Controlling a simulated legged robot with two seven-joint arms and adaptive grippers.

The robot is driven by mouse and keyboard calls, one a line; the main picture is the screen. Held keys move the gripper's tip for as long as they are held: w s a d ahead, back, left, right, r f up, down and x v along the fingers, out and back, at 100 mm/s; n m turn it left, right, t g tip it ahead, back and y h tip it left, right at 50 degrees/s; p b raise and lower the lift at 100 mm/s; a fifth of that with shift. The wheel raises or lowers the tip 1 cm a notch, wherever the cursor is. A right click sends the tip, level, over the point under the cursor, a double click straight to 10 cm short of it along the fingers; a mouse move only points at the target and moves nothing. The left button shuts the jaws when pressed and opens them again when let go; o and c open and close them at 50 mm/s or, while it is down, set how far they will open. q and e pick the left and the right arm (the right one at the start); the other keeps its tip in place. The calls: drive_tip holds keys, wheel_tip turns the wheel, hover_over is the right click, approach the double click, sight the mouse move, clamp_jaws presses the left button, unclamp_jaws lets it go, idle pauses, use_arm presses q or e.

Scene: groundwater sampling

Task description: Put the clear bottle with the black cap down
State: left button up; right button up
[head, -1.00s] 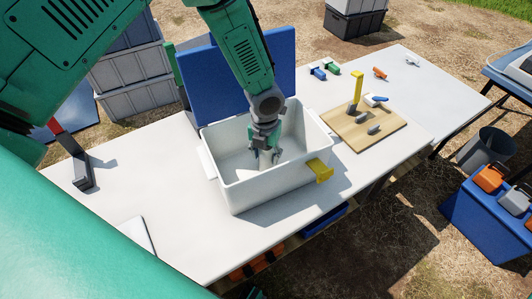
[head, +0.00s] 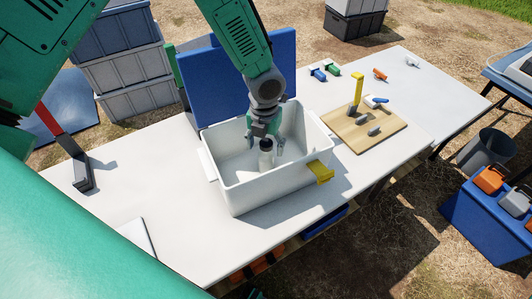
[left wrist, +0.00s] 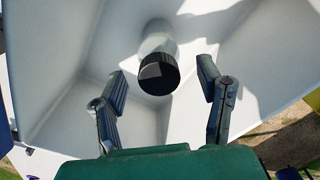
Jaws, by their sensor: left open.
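The clear bottle (head: 266,160) with the black cap stands upright, as far as I can tell, inside the white cooler box (head: 262,198). In the left wrist view the bottle (left wrist: 158,38) shows pale against the white walls, with its black cap (left wrist: 158,74) towards the camera. My left gripper (head: 265,147) is inside the box, over the bottle. Its fingers (left wrist: 165,95) are open, one on each side of the cap, with a visible gap on both sides. The bottle's base is hard to make out. My right gripper is not in view.
A wooden board (head: 385,137) with small tools lies to the right. A red-handled tool (head: 75,165) is on the left of the white table (head: 165,225).

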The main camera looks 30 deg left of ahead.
use_arm(q)
wheel_tip(320, 180, up, 8)
drive_tip(key=shift+f, duration=0.2)
idle(0.5)
